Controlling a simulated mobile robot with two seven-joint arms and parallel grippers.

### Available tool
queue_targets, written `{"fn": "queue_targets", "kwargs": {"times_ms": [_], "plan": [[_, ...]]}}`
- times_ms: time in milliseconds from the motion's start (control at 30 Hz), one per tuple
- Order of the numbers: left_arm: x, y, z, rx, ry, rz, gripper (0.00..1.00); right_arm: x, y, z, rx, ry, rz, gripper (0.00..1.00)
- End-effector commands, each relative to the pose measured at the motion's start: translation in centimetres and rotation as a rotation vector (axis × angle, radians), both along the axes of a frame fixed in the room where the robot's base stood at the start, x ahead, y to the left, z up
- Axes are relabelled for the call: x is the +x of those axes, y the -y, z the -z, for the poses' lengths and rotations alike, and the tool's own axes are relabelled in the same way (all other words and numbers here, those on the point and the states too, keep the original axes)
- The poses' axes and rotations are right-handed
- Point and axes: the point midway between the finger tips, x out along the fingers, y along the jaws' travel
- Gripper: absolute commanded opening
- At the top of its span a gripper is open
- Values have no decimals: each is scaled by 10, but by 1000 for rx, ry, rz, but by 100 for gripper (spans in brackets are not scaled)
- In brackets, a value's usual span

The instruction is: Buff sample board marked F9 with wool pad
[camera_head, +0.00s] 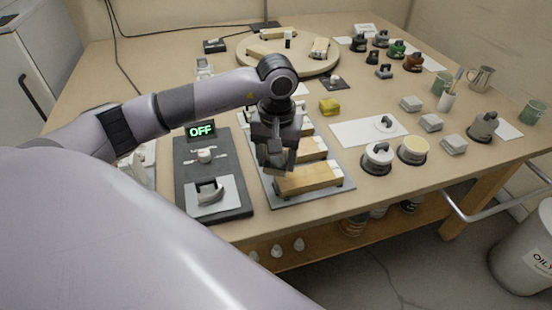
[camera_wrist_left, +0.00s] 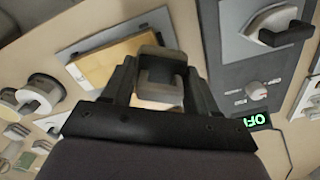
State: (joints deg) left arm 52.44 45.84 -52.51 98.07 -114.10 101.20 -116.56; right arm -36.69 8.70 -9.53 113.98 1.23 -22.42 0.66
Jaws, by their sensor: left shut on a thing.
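My left gripper (camera_head: 277,160) is shut on a dark grey piece (camera_wrist_left: 158,76), apparently a tool's handle; I cannot tell whether it belongs to the wool pad. The gripper hangs over the left end of the nearest wooden sample board (camera_head: 308,178); contact is unclear. This board also shows in the wrist view (camera_wrist_left: 108,62), beyond the fingers. It lies on a grey tray (camera_head: 340,193) with a middle board (camera_head: 312,149) behind it and another partly hidden by my gripper. No F9 marking is readable. My right gripper is out of view.
Left of the tray is a dark panel (camera_head: 183,176) with a green OFF display (camera_head: 201,130) and a handled pad (camera_head: 209,193). Right stand a white-topped handled pad (camera_head: 377,157), a cream-topped round pot (camera_head: 412,151) and grey blocks (camera_head: 430,122). A round turntable (camera_head: 270,62) is at the back.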

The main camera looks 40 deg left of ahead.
Motion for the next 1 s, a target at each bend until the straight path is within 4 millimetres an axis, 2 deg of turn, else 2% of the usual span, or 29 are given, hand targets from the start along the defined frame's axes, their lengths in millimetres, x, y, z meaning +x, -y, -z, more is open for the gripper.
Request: {"fn": "queue_targets", "kwargs": {"times_ms": [100, 400, 1000], "plan": [[-1, 1, -15, 1, 2, -3, 25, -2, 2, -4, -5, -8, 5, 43], [-3, 4, -36, 0, 1, -13, 25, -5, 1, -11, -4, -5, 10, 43], [-4, 4, -36, 0, 1, -15, 25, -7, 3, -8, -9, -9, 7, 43]]}}
